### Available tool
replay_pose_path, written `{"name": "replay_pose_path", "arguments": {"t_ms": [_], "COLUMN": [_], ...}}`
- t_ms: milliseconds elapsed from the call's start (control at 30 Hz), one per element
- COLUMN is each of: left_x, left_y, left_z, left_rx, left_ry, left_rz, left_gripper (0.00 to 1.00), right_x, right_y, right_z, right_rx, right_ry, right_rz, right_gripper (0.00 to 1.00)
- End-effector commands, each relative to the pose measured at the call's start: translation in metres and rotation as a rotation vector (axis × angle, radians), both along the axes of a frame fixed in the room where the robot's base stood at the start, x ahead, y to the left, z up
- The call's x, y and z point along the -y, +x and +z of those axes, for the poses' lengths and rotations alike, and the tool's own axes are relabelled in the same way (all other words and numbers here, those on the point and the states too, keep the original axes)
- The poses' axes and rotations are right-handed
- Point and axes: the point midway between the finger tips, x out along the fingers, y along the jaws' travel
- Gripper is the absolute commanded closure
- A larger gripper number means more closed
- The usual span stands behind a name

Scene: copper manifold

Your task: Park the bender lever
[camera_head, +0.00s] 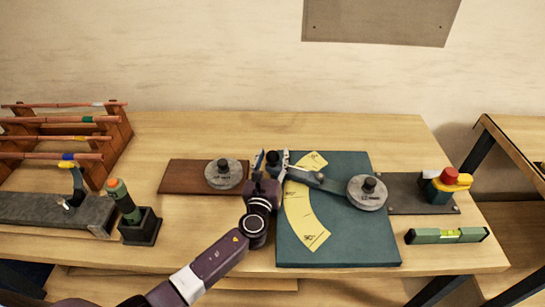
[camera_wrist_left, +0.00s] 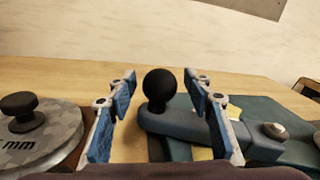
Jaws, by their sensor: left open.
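The bender lever (camera_head: 318,180) is a grey-blue bar over a teal base plate (camera_head: 345,235). It runs from a grey disc (camera_head: 367,195) at the right to a black ball knob (camera_head: 272,157) at its left end. A yellow angle scale (camera_head: 304,215) curves beneath the lever. My left gripper (camera_head: 267,160) is open at the knob end. In the left wrist view, the knob (camera_wrist_left: 158,88) stands between the spread blue fingers of my left gripper (camera_wrist_left: 160,105), with gaps on both sides. My right gripper is not in view.
A second grey disc (camera_head: 223,174) sits on a brown board (camera_head: 180,177) left of my gripper. A pipe rack (camera_head: 115,135) and green-handled tool (camera_head: 124,202) stand left.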

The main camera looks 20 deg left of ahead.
Motion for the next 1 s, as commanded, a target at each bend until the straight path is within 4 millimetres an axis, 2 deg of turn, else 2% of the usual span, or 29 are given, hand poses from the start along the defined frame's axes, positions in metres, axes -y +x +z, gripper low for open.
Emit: {"name": "replay_pose_path", "arguments": {"t_ms": [67, 467, 767, 1000], "left_x": [0.0, 0.0, 0.0, 0.002], "left_y": [0.0, 0.0, 0.003, 0.027], "left_z": [0.0, 0.0, 0.0, -0.002], "left_rx": [0.0, 0.0, 0.001, 0.003], "left_ry": [0.0, 0.0, 0.001, 0.004], "left_rz": [0.0, 0.0, -0.009, -0.088], "left_gripper": [0.55, 0.99, 1.0, 1.0], "right_x": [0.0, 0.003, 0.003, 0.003], "right_y": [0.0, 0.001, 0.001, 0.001], "right_z": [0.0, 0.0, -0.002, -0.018], "right_rx": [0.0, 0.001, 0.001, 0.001], "right_ry": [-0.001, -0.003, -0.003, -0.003], "right_rz": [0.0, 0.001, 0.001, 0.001], "right_gripper": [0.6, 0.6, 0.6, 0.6]}}
